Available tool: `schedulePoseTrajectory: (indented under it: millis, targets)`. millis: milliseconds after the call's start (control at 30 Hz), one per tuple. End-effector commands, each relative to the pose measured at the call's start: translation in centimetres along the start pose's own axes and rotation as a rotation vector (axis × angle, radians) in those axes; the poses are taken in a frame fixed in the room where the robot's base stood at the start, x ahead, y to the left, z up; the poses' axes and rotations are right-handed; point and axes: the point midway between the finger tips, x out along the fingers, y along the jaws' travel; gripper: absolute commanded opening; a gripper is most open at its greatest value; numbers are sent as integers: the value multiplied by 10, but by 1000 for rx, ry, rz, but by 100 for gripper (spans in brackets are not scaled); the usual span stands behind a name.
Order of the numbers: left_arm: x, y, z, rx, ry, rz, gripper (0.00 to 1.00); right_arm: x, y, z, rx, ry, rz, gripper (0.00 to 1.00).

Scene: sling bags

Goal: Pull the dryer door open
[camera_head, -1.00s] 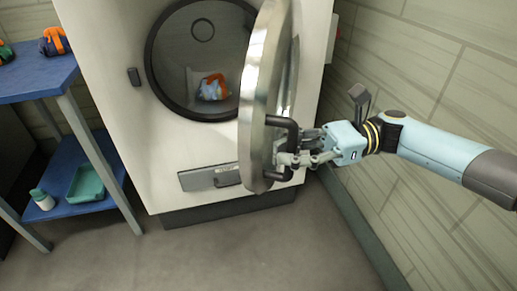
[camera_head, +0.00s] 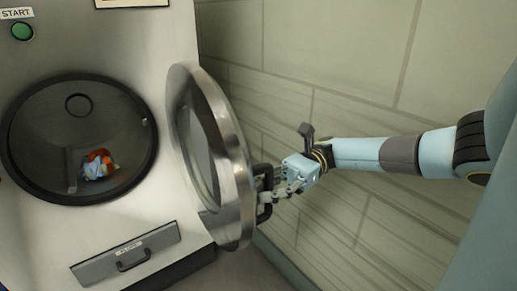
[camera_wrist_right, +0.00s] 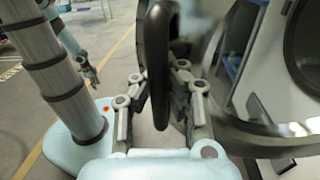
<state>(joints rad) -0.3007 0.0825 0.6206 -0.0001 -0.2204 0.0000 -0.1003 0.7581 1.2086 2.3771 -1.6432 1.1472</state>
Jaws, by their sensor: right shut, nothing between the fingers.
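The dryer door (camera_head: 238,172), a round metal-rimmed door with dark glass, stands swung well out from the dryer's front, to the right of the round opening (camera_head: 30,140). Its dark handle (camera_head: 262,172) is on the door's outer side; in the right wrist view the bar (camera_wrist_right: 158,65) runs upright in front of my fingers.
Orange and blue cloth (camera_head: 98,165) lies inside the drum. A green start button (camera_head: 22,31) and a lower panel with a small handle (camera_head: 125,254) are on the dryer's front. A tiled wall (camera_head: 350,90) stands close behind my right arm.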

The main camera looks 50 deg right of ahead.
Motion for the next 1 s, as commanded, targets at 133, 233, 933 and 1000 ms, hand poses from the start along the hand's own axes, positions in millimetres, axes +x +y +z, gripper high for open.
schedulePoseTrajectory:
  millis: [133,233,933,1000]
  targets:
    - [0,0,3,0,-4,0,40,0,1,-1,2,2,1,0]
    - [0,1,2,0,-4,1,40,0,1,-1,2,2,1,0]
    - [0,2,-1,-1,2,2,40,-18,0,-2,3,4,-1,27]
    - [0,2,-1,-1,1,2,40,-30,0,-1,3,4,-1,27]
